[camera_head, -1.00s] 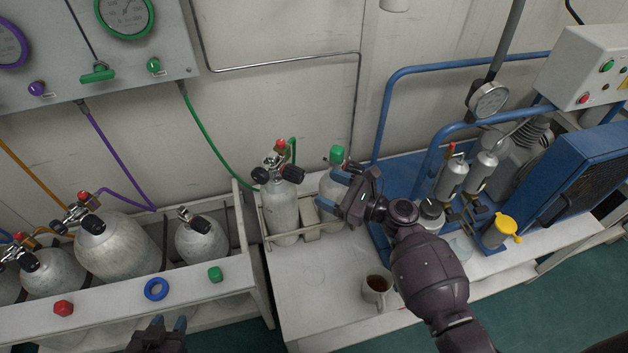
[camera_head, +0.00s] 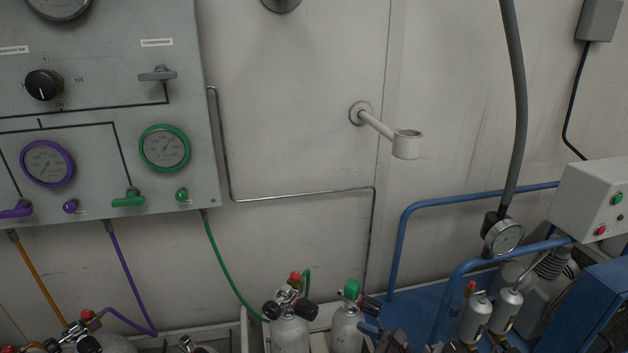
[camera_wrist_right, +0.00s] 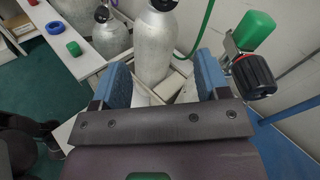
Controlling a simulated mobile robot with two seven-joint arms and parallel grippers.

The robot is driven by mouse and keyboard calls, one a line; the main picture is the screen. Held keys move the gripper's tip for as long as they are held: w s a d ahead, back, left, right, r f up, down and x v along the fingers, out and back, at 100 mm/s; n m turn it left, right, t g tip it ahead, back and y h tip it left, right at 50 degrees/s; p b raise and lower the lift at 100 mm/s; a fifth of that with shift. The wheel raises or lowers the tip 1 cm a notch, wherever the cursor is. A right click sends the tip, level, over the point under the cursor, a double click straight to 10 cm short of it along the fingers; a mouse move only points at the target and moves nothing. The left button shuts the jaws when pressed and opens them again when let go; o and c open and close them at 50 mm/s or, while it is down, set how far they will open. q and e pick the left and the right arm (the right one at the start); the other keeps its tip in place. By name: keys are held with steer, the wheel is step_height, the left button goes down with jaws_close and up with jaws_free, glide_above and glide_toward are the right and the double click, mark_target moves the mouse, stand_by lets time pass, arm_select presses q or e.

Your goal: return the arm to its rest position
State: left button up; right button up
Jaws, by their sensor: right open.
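My right gripper (camera_head: 371,318) is partly in view at the bottom edge of the head view, just right of a small grey cylinder (camera_head: 347,328) with a green cap (camera_head: 351,289). In the right wrist view its two blue fingers stand apart, with no object gripped between them (camera_wrist_right: 163,70). Beyond the fingers stands a grey cylinder (camera_wrist_right: 155,45). The green cap (camera_wrist_right: 254,31) and a black knob (camera_wrist_right: 254,76) are close to the right finger. Most of the right arm is below the head view. My left gripper is out of view.
A gauge panel (camera_head: 105,190) hangs on the wall at left, with hoses below. An empty wall bracket (camera_head: 406,145) sticks out at upper middle. The blue compressor frame (camera_head: 400,240) stands at right. Another cylinder (camera_head: 289,334) with a red-topped valve stands left of the gripper.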

steer(key=s+d+f+n+h, duration=0.8)
steer(key=s+d+f+n, duration=0.2)
steer(key=s+n, duration=0.15)
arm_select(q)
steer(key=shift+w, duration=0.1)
arm_select(e)
steer(key=s+d+r+n+h, duration=0.1)
steer(key=s+d+n+h, duration=0.2)
steer(key=s+n, duration=0.2)
steer(key=s+d+r+n+t+h, duration=0.1)
steer(key=s+d+n+h, duration=0.2)
steer(key=s+n, duration=0.3)
steer(key=shift+s+d, duration=0.15)
steer(key=shift+d, duration=0.35)
steer(key=shift+r, duration=0.1)
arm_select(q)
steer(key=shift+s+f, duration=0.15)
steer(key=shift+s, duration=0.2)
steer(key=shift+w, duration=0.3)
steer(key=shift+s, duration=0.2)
